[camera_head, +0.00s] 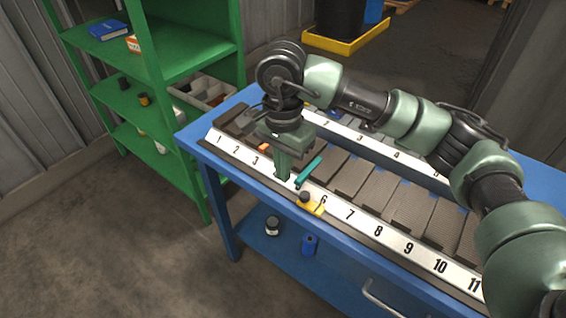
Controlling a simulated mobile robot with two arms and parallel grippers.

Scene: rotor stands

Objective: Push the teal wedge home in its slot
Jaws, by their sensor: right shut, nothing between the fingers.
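The teal wedge (309,171) is a thin bar lying at a slant between dark blocks of the numbered rack, near the hidden number between 3 and 6. Its near end reaches the white number strip (338,211). My right gripper (283,176) points down with its fingers closed and empty, just left of the wedge's near end. I cannot tell whether the fingers touch the wedge. The gripper covers part of the strip and the slots behind it. How deep the wedge sits is not clear. My left gripper is not in view.
An orange piece (264,148) sits in the rack left of the gripper. A yellow piece with a dark knob (310,204) lies on the strip by number 6. The blue bench (221,164) carries the rack. A green shelf (187,62) stands behind left.

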